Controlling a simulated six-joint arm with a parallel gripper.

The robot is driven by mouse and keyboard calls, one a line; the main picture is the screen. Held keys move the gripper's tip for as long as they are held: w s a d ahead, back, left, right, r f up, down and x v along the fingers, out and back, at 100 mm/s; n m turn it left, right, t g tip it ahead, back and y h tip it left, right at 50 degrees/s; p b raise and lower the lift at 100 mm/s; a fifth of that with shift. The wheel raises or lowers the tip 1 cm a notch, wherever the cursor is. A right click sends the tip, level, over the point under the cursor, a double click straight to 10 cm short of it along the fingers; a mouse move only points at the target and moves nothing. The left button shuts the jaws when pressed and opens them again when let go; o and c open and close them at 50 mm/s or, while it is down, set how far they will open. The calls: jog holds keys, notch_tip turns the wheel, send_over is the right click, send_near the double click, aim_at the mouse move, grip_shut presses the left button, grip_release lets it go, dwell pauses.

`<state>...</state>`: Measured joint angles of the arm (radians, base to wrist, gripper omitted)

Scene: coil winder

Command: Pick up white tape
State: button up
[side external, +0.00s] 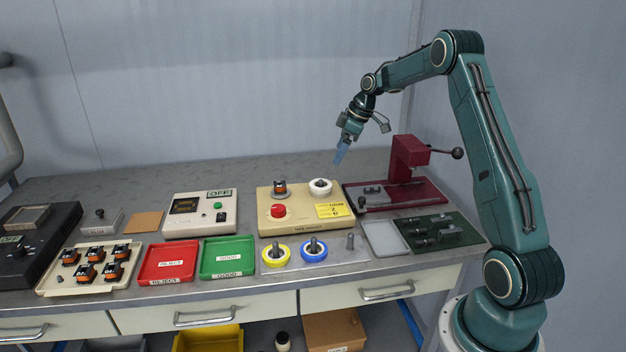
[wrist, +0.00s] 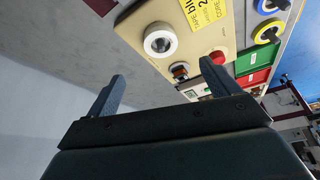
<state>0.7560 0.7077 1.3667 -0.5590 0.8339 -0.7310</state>
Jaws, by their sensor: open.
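The white tape (side external: 320,187) is a small white ring on the top right of the cream tape unit (side external: 297,215). In the wrist view the white tape (wrist: 160,40) shows as a white roll with a dark centre, on the cream housing beyond my fingers. My gripper (side external: 340,156) is open and empty, in the air above and slightly right of the white tape, apart from it. In the wrist view my gripper (wrist: 170,90) shows two blue-grey fingers spread wide with nothing between them.
A dark red press (side external: 405,160) with a lever stands right of the tape unit. Yellow (side external: 276,254) and blue (side external: 314,249) rolls sit on pegs in front. Red (side external: 168,262) and green (side external: 228,257) trays lie to the left. The bench behind the unit is clear.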

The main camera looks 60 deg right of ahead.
send_over(323, 184)
jog(key=s+d, duration=0.1)
jog(key=s, duration=0.1)
jog(key=f, duration=0.6)
jog(key=shift+s+d, duration=0.1)
jog(key=shift+d, duration=0.1)
jog(key=shift+x, duration=2.55)
jog(key=shift+s, duration=0.15)
jog(key=shift+d, duration=0.1)
jog(key=c, duration=1.1)
jog(key=shift+r, duration=0.15)
notch_tip(323, 184, up, 20)
jog(key=shift+f, duration=0.2)
